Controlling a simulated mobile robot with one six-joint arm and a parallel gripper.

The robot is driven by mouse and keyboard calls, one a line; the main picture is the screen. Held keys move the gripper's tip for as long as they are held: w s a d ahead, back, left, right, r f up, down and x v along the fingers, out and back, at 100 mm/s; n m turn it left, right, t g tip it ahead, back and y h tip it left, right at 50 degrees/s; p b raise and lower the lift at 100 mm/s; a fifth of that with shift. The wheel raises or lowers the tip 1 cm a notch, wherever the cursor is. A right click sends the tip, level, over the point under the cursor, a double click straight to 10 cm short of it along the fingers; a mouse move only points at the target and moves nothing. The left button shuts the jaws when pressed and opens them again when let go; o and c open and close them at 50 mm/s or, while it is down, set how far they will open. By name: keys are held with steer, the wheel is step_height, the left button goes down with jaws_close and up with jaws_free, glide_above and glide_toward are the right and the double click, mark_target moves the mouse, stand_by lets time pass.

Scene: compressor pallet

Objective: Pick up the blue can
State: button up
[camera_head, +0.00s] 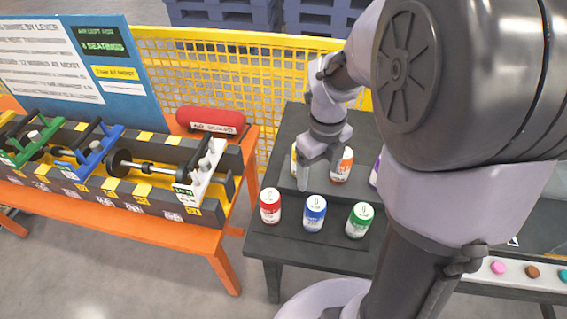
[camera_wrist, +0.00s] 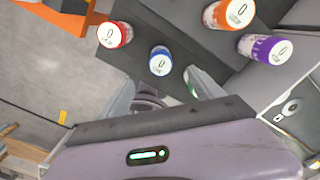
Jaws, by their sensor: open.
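The blue can (camera_head: 314,214) with a white lid stands upright in the front row on the dark table, between the red can (camera_head: 270,206) and the green can (camera_head: 359,220). My gripper (camera_head: 317,183) is open and empty, hanging above and just behind the blue can. In the wrist view, the blue can (camera_wrist: 160,62) lies just beyond the gap between the fingertips of my gripper (camera_wrist: 161,83). The green can (camera_wrist: 191,88) is mostly hidden behind a finger there.
An orange can (camera_head: 342,166) and a partly hidden purple can (camera_head: 375,172) stand behind on a raised dark step (camera_head: 294,120). A yellow can is mostly hidden by my gripper. An orange bench (camera_head: 150,222) with a rack is at left. A yellow mesh fence (camera_head: 215,75) runs behind.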

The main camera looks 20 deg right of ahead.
mark_target(317, 202)
steer(key=f+b, duration=0.1)
steer(key=f, duration=0.2)
steer(key=f+b, duration=0.1)
steer(key=f, duration=0.2)
steer(key=f+b, duration=0.1)
steer(key=f, duration=0.3)
steer(key=shift+s+d+b, duration=0.25)
steer(key=shift+b, duration=0.1)
steer(key=f+b, duration=0.1)
steer(key=f, duration=0.2)
steer(key=f+b, duration=0.2)
steer(key=shift+s+a+f, duration=0.15)
steer(key=shift+s+f, duration=0.05)
steer(key=shift+f, duration=0.2)
steer(key=shift+r, duration=0.15)
steer(key=shift+c, duration=1.1)
jaws_close()
